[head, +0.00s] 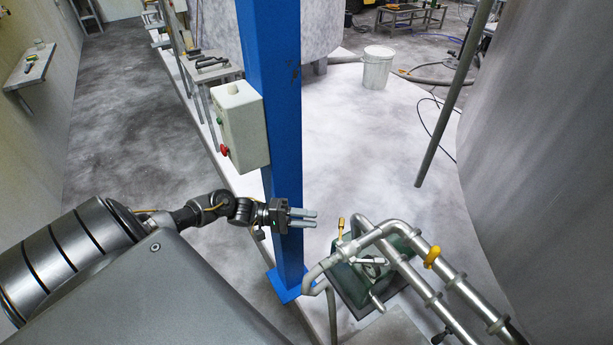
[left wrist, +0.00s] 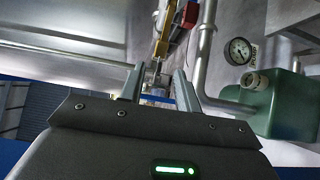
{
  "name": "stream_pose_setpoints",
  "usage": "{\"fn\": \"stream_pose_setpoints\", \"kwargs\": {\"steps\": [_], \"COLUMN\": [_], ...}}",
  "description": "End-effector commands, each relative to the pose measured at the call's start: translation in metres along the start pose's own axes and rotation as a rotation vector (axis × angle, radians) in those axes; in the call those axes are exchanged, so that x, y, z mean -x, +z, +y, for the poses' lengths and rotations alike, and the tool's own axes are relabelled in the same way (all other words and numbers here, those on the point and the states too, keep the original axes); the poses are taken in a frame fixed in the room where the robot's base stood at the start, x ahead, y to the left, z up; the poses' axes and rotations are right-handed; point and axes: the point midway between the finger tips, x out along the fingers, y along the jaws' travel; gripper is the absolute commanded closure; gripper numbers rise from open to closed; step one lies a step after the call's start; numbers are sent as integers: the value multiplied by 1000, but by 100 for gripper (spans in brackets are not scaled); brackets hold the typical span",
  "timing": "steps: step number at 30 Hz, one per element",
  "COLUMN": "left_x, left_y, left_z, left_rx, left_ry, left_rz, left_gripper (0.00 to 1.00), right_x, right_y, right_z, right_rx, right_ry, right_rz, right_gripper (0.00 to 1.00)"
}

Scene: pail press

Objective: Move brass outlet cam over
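A brass-coloured upright lever (head: 341,226), which looks like the outlet cam, stands at the pipe fitting over the green machine. It also shows in the left wrist view (left wrist: 163,34), beyond the fingertips and roughly in line with the gap between them. My left gripper (head: 315,218) is open and empty, with its two fingers pointing right toward the lever. A gap remains between fingers and lever in the head view. In the left wrist view, the left gripper's fingers (left wrist: 159,82) stand apart. My right gripper is not in view.
A blue post (head: 276,130) with a grey switch box (head: 240,125) stands right by my left gripper. Steel pipes (head: 400,270) with a yellow piece (head: 432,257) run over the green pump (left wrist: 275,105). A gauge (left wrist: 239,51) is near. A white pail (head: 377,70) stands behind.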

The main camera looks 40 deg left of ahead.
Motion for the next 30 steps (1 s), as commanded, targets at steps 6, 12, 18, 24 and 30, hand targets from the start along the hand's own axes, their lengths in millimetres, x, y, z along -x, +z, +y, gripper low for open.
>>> {"fn": "stream_pose_setpoints", "kwargs": {"steps": [6, 12, 18, 24, 30], "left_x": [-13, -41, -70, -79, -78], "left_y": [0, 0, 0, 0, 0], "left_z": [-1, -2, -2, -1, -2], "left_rx": [-2, -3, -4, -2, -2], "left_ry": [2, 2, 3, -2, -2], "left_rz": [1, 1, 2, 3, 3], "left_gripper": [67, 67, 67, 82, 92], "right_x": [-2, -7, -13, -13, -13], "right_y": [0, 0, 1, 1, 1], "right_z": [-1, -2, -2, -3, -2], "right_rx": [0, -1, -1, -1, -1], "right_ry": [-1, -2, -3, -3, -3], "right_rz": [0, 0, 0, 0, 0], "right_gripper": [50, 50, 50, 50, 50]}}
